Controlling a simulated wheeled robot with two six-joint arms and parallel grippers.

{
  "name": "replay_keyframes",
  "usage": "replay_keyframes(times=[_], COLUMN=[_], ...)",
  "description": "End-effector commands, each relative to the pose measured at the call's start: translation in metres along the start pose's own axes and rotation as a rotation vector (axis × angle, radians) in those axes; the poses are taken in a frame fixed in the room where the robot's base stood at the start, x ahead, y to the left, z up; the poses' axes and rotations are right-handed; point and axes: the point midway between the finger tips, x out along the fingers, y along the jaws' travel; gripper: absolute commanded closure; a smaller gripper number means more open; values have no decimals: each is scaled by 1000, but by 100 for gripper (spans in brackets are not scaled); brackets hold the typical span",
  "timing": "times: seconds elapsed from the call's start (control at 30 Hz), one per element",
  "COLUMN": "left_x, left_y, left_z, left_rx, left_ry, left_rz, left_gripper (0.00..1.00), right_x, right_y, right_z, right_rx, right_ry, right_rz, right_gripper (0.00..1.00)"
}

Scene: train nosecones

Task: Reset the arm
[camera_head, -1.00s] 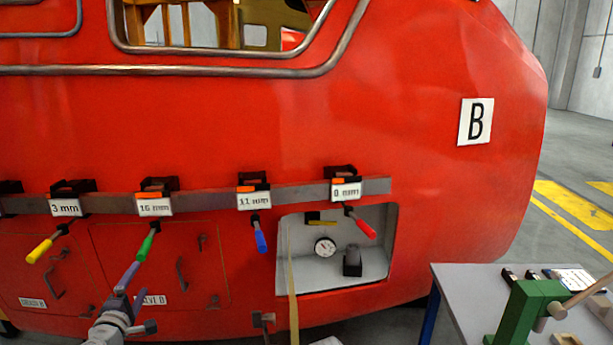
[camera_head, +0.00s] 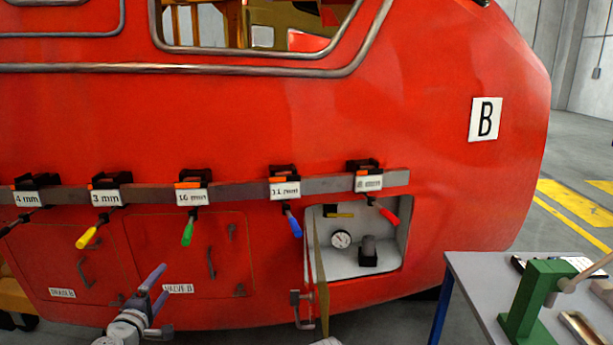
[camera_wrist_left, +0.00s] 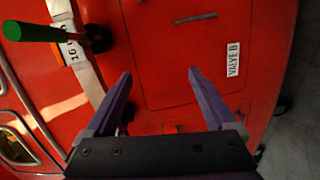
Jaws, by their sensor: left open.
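My left gripper (camera_head: 164,281) is in the lower left of the head view, in front of the red nosecone (camera_head: 270,120). Its purple fingers are apart with nothing between them. In the left wrist view the open fingers (camera_wrist_left: 160,73) face the red panel, and the green handle (camera_wrist_left: 32,32) is at upper left, outside the fingers. My right gripper is not in view.
An open recess (camera_head: 398,262) holds a gauge (camera_head: 341,239). A table (camera_head: 480,300) with a green fixture (camera_head: 535,295) stands at lower right.

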Motion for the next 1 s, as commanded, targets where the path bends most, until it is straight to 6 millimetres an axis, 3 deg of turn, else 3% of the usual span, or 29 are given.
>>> replay_keyframes(times=[0.27, 0.37, 0.47, 0.6, 0.7, 0.8, 1.0], left_x=[12, 12, 5, -27, -64, -100, -151], left_y=[-18, -31, -52, -98, -133, -160, -185], left_z=[84, 127, 183, 270, 314, 335, 342], left_rx=[157, 244, 367, 607, 801, 978, 1251], left_ry=[-219, -338, -500, -793, -997, -1150, -1322], left_rz=[-86, -136, -209, -363, -498, -632, -860], left_gripper=[10, 10, 10, 10, 10, 10, 10], right_x=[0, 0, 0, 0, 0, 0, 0], right_y=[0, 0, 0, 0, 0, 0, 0], right_z=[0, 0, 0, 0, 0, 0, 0], right_rx=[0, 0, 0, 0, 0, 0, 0], right_ry=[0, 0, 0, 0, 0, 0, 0], right_rz=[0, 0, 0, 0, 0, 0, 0], right_gripper=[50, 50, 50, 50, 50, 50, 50])
